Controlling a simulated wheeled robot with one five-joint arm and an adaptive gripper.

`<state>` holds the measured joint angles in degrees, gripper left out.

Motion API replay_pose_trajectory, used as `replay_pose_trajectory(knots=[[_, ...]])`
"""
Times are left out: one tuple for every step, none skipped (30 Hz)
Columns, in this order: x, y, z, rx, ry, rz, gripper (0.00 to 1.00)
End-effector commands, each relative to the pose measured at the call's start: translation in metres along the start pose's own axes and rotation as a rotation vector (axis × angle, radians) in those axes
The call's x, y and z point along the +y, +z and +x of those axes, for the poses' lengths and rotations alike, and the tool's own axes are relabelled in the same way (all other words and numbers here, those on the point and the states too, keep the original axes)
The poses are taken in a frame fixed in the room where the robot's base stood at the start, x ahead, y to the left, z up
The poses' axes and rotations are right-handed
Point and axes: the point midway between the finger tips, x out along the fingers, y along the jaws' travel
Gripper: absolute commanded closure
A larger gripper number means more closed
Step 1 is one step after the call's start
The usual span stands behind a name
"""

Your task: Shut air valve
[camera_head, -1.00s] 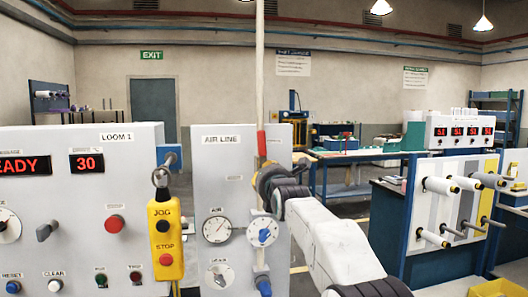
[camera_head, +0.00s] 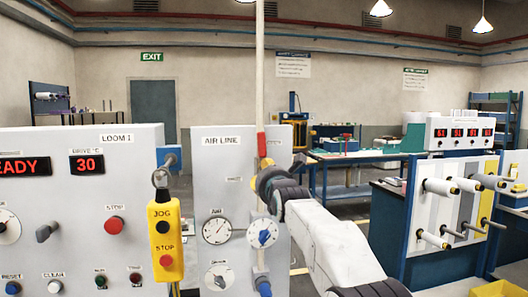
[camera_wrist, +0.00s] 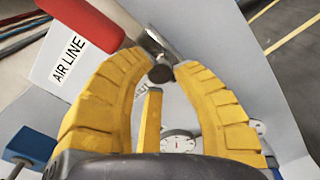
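The air valve's red handle (camera_head: 261,144) stands upright against the pale vertical pipe beside the AIR LINE panel (camera_head: 208,160). In the wrist view the red handle (camera_wrist: 88,22) runs in from the upper left to a metal lever plate (camera_wrist: 155,42) and a dark round pivot (camera_wrist: 161,73). My gripper (camera_head: 265,178) is just below the handle in the head view. In the wrist view its yellow fingers (camera_wrist: 162,64) are apart, with the pivot showing in the gap between the tips. Whether a fingertip touches the lever cannot be told.
The AIR LINE panel carries a gauge (camera_head: 217,230), a blue-marked dial (camera_head: 262,233) and a lower knob (camera_head: 218,276). A yellow jog/stop pendant (camera_head: 165,240) hangs to its left, near the LOOM 1 panel (camera_head: 75,210). A spool rack (camera_head: 455,205) stands at the right.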

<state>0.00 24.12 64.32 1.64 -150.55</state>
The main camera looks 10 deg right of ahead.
Motion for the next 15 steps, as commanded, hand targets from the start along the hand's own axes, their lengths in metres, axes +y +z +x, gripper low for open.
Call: replay_pose_trajectory(knots=[[0.0003, 0.0006, 0.0000, -0.002, 0.001, 0.000, 0.69], [0.0003, 0.0007, 0.0000, -0.002, 0.001, 0.000, 0.66], [0.0004, 0.0007, 0.0000, -0.002, 0.001, 0.000, 0.62], [0.0004, 0.0008, -0.0001, -0.002, 0.001, 0.000, 0.60], [0.0005, 0.0008, -0.0001, -0.002, 0.001, 0.000, 0.57], [0.0005, 0.0009, -0.0001, -0.002, 0.001, 0.000, 0.53], [0.0005, 0.0009, -0.0001, -0.002, 0.001, 0.000, 0.51], [0.0005, 0.0010, -0.0001, -0.003, 0.001, 0.000, 0.51], [0.0006, 0.0011, -0.0001, -0.003, 0.002, 0.000, 0.51], [0.0007, 0.0013, -0.0001, -0.003, 0.002, 0.000, 0.51], [0.0008, 0.0014, -0.0002, -0.003, 0.002, 0.000, 0.51], [0.0008, 0.0015, -0.0002, -0.004, 0.002, 0.001, 0.51], [0.0009, 0.0016, -0.0003, -0.004, 0.002, 0.001, 0.51], [0.0009, 0.0016, -0.0006, -0.004, 0.002, 0.001, 0.51], [0.0007, 0.0013, -0.0017, -0.005, 0.003, 0.001, 0.51]])
